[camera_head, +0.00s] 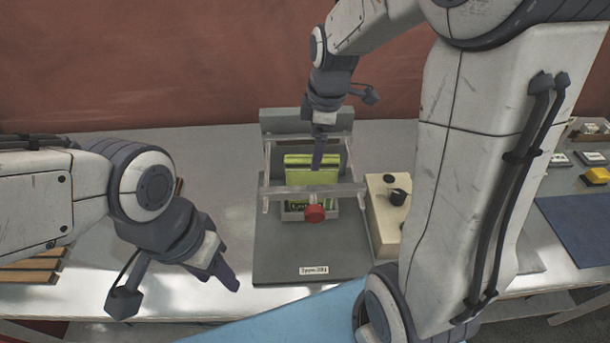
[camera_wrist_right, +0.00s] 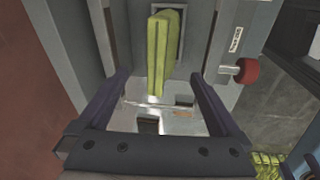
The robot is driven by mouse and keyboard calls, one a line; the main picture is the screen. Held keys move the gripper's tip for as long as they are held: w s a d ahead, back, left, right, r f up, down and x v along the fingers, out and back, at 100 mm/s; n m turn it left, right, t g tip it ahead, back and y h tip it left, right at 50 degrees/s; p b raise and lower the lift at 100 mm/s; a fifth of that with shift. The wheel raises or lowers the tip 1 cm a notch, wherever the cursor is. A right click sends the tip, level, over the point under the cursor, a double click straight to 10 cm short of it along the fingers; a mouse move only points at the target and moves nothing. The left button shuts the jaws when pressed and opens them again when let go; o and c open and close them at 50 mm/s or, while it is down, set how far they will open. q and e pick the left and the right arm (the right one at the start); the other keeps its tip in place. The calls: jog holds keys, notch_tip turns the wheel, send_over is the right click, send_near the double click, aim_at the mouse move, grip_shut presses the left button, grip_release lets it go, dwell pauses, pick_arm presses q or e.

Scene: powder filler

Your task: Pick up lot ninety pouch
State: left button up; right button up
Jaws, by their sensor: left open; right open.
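A yellow-green pouch (camera_head: 300,171) stands upright in the grey filler fixture (camera_head: 275,262), behind a clear crossbar. No lot number is readable on it. In the right wrist view the pouch (camera_wrist_right: 160,55) shows edge-on in a slot, ahead of the open jaws. My right gripper (camera_head: 318,155) reaches down from above, its fingers in front of the pouch's upper part in the head view. In the right wrist view its two fingers (camera_wrist_right: 158,95) are spread and empty; contact with the pouch is not visible. My left gripper (camera_head: 226,272) is open and empty, left of the fixture.
A red knob (camera_head: 314,213) sits at the fixture's front. A beige control box (camera_head: 385,215) with a black dial stands to its right. A blue mat (camera_head: 577,225) lies farther right, and wooden slats (camera_head: 32,268) lie at the left. My right arm covers much of the right side.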

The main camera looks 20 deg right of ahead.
jog(key=f, duration=0.3)
jog(key=w+f, duration=0.1)
jog(key=shift+a+f+p, duration=0.25)
jog(key=shift+a+p, duration=0.05)
jog(key=shift+p, duration=0.05)
jog(key=shift+f+p, duration=0.4)
jog(key=shift+f, duration=0.15)
notch_tip(320, 180, down, 3)
jog(key=shift+w+f+p, duration=0.1)
jog(key=shift+f+p, duration=0.1)
jog(key=shift+p, duration=0.4)
jog(key=shift+w+f, duration=0.1)
jog(key=shift+f, duration=0.35)
jog(key=shift+f+b, duration=0.25)
jog(key=shift+b, duration=0.15)
grip_shut()
